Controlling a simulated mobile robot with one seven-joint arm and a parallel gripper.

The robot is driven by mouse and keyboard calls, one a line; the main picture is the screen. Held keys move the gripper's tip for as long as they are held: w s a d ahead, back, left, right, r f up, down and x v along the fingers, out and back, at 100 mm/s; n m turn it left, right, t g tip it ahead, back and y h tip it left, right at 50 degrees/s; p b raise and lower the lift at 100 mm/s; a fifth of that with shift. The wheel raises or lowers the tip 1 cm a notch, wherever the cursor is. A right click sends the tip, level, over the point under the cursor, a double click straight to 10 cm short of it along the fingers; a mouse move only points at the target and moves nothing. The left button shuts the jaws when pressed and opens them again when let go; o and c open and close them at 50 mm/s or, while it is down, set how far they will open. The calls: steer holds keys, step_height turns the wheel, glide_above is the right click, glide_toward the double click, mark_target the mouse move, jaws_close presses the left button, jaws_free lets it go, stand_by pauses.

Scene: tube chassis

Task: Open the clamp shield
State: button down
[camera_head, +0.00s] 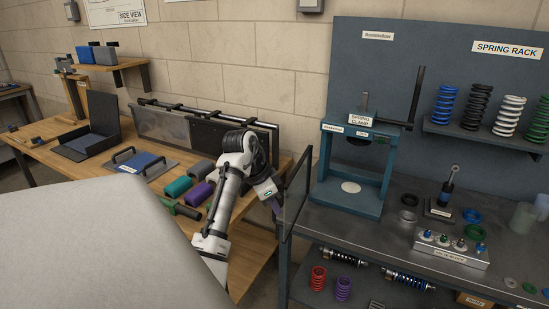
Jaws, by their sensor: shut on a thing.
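The spring clamp (379,185) is a blue-grey press frame on the dark bench, with a "SPRING CLAMP" label, a tall dark lever at its right and a pale round disc on its base. The clamp shield (286,212) looks like a clear panel in a thin dark frame. It stands upright at the clamp's left, swung outward past the bench's left end, and the clamp's front looks uncovered. My gripper (272,201) is at the shield's near, outer edge and is shut on it. The fingertips are small and dark, so the exact grip point cannot be told.
A wall rack (480,139) holds several coil springs. The dark bench (340,224) carries a labelled block (451,250), rings and cups, with shocks and springs on its lower shelf. A wooden bench (62,160) with coloured cylinders stands at left, behind my arm.

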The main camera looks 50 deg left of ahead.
steer(key=shift+w+r, duration=0.15)
steer(key=c, duration=1.5)
jaws_free()
steer(key=shift+r, duration=0.1)
steer(key=b+v, duration=0.1)
steer(key=v, duration=1.2)
steer(key=shift+s+r+b, duration=0.15)
steer(key=shift+s+b, duration=0.05)
steer(key=shift+b, duration=0.15)
